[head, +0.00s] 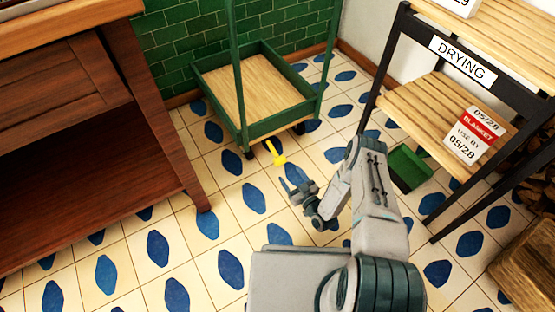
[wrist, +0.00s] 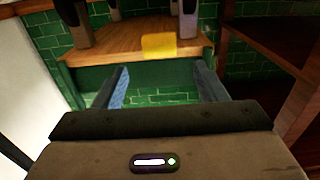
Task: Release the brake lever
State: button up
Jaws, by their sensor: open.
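The yellow brake lever (head: 275,153) sticks out low at the front corner of a green cart (head: 280,123) with a wooden deck. In the wrist view the lever appears as a yellow block (wrist: 158,45) in front of a wooden surface. My gripper (head: 291,184) is low over the floor, just below and right of the lever in the head view. Its two fingers are apart in the wrist view (wrist: 162,78) with nothing between them. The lever lies beyond the fingertips, roughly centred between them, and I see no contact.
A dark wooden cabinet (head: 75,110) stands on the left. A black-framed drying rack (head: 434,102) with slatted shelves stands on the right, with a green bin (head: 410,168) beneath it. A wooden block (head: 525,258) is at lower right.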

aim_at(277, 156)
jog(key=b+x, duration=0.3)
jog(key=x, duration=0.7)
jog(key=shift+f+b, duration=0.1)
jog(key=shift+b, duration=0.3)
jog(key=shift+x, duration=0.75)
jog(key=c, duration=1.4)
